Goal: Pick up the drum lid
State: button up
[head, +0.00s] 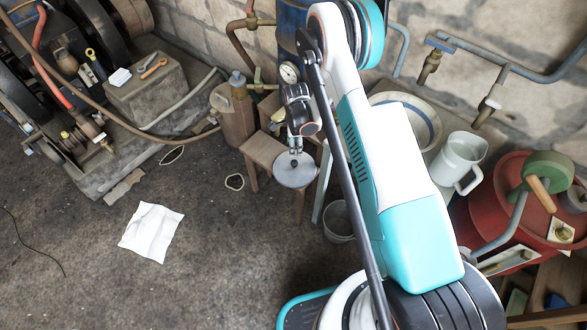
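A round, flat grey disc with a small dark knob at its middle, which looks like the drum lid (297,177), shows near the picture's centre, over or on a small wooden stool (262,150). My gripper (295,153) hangs at the end of my arm, pointing down just above the knob. The fingers are small in this view and partly merge with the lid, so I cannot tell whether they touch or hold the knob. I also cannot tell whether the lid rests on the stool.
A grey bucket (338,222) stands on the floor by the stool. A white jug (459,160) and a red drum (490,210) are at right. A white cloth (151,231) lies on otherwise mostly clear floor.

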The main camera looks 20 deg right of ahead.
aim_at(294, 162)
notch_tip(294, 162, down, 8)
jog(key=shift+f+b, duration=0.15)
jog(key=shift+b, duration=1.1)
jog(key=shift+w+f+b, duration=0.15)
jog(key=shift+f+b, duration=1.3)
jog(key=shift+f, duration=1.15)
jog(key=shift+r, duration=0.1)
grip_shut()
